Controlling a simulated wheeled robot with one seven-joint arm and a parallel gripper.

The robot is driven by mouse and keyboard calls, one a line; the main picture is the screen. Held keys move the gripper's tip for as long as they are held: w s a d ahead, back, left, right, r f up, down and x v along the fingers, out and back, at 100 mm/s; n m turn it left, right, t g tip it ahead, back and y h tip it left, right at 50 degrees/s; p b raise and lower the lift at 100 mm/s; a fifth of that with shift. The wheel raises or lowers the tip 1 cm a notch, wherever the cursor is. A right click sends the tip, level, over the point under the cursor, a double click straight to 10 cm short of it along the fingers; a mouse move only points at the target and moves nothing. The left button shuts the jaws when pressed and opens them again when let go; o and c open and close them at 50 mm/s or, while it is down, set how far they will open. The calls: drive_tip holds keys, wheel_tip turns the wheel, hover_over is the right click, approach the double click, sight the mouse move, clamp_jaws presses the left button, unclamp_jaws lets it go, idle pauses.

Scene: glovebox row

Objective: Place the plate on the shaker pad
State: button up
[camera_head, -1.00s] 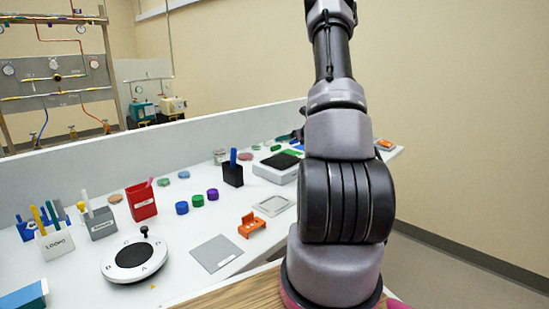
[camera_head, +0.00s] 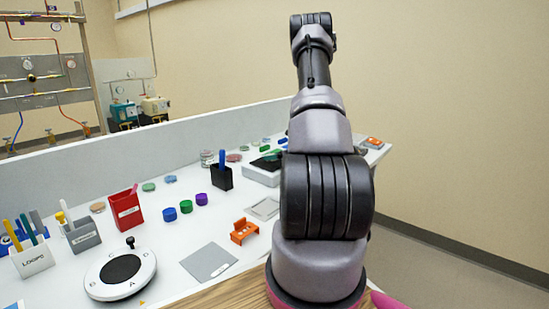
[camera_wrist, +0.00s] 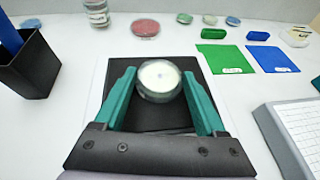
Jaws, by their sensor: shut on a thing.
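The plate (camera_wrist: 159,76) is a small round clear dish with a pale cream fill, in the upper middle of the wrist view. My gripper (camera_wrist: 159,82) has its teal fingers shut on the plate's left and right sides. The black shaker pad (camera_wrist: 126,121) lies under the plate and fingers, on the pale shaker. I cannot tell whether the plate touches the pad. In the head view the shaker (camera_head: 260,177) stands toward the far end of the bench, beside my arm. The plate and fingertips cannot be made out there.
A black pen holder (camera_wrist: 30,68) stands left of the shaker. A green card (camera_wrist: 225,59) and a blue card (camera_wrist: 272,56) lie beyond it at right. A light grey device (camera_wrist: 290,135) is close on the right. Several dishes and a jar (camera_wrist: 97,13) line the back.

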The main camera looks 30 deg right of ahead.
drive_tip(key=shift+f, duration=0.2)
drive_tip(key=o, duration=1.3)
drive_tip(key=shift+r, duration=0.2)
drive_tip(key=v, duration=1.1)
drive_tip(key=s+a+r+n+g+y, duration=0.3)
drive_tip(key=a+r+n, duration=0.6)
drive_tip(key=a, duration=0.4)
drive_tip(key=s+a+r+n+g+y, duration=0.3)
drive_tip(key=a+r+n, duration=0.3)
drive_tip(key=a+r, duration=0.65)
drive_tip(key=s+a+r+n+h, duration=0.3)
drive_tip(key=s+a+r+n, duration=0.1)
drive_tip(key=s+n, duration=0.3)
drive_tip(key=s+a+r+n+h, duration=0.3)
drive_tip(key=s+n, duration=0.5)
drive_tip(key=s, duration=0.3)
drive_tip(key=shift+s+a+r, duration=0.2)
drive_tip(key=shift+a+r, duration=0.25)
drive_tip(key=shift+a, duration=0.2)
